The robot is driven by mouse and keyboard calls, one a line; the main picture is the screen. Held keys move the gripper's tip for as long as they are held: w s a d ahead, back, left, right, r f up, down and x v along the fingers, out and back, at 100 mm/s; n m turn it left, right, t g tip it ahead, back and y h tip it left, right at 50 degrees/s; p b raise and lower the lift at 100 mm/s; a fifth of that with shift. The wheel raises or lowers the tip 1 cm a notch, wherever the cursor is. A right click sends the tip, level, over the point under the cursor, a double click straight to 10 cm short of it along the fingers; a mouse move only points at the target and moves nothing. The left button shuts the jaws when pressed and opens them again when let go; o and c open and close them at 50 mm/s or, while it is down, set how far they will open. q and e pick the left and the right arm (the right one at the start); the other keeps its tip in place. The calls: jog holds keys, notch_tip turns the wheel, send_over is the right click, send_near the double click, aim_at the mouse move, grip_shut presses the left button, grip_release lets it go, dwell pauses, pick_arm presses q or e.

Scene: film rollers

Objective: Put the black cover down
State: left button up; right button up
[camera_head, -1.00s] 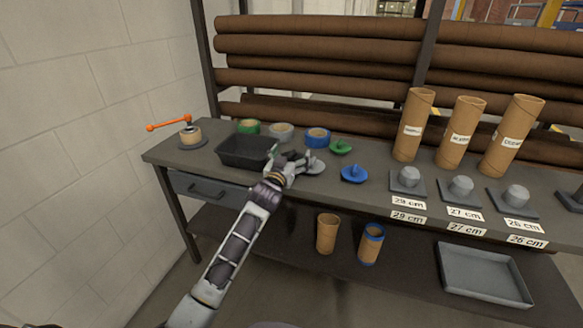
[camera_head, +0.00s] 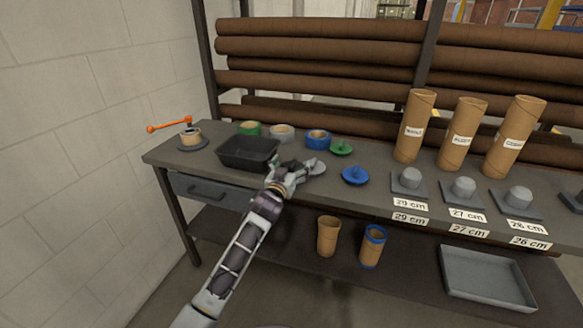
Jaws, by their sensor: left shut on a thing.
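My left gripper (camera_head: 294,173) is over the front part of the workbench, just right of the black tray. It is shut on a cover, which its fingers mostly hide. A grey disc-shaped cover (camera_head: 315,168) shows at the right side of the fingers. It looks grey rather than black, and I cannot tell whether it is the held one or whether it touches the bench. A blue cover (camera_head: 355,175) and a green cover (camera_head: 341,148) lie on the bench to the right. My right gripper is not in view.
A black tray (camera_head: 247,166) is left of the gripper. Tape rolls, including a blue one (camera_head: 318,140), stand behind. Cardboard tubes (camera_head: 413,126) and grey holders (camera_head: 408,184) with length labels fill the right side. An orange-handled dispenser (camera_head: 189,138) stands far left.

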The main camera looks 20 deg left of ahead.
aim_at(290, 169)
pick_arm(q)
jog(key=o, duration=0.7)
jog(key=shift+f, duration=0.15)
jog(key=shift+o, duration=0.6)
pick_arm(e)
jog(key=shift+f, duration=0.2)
pick_arm(q)
jog(key=shift+s, duration=0.1)
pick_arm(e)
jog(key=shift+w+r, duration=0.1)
pick_arm(q)
jog(key=shift+s, duration=0.65)
jog(key=shift+s+p, duration=0.35)
jog(key=shift+s, duration=1.7)
jog(key=s+p, duration=0.1)
jog(key=s, duration=0.5)
jog(key=shift+s+a, duration=0.15)
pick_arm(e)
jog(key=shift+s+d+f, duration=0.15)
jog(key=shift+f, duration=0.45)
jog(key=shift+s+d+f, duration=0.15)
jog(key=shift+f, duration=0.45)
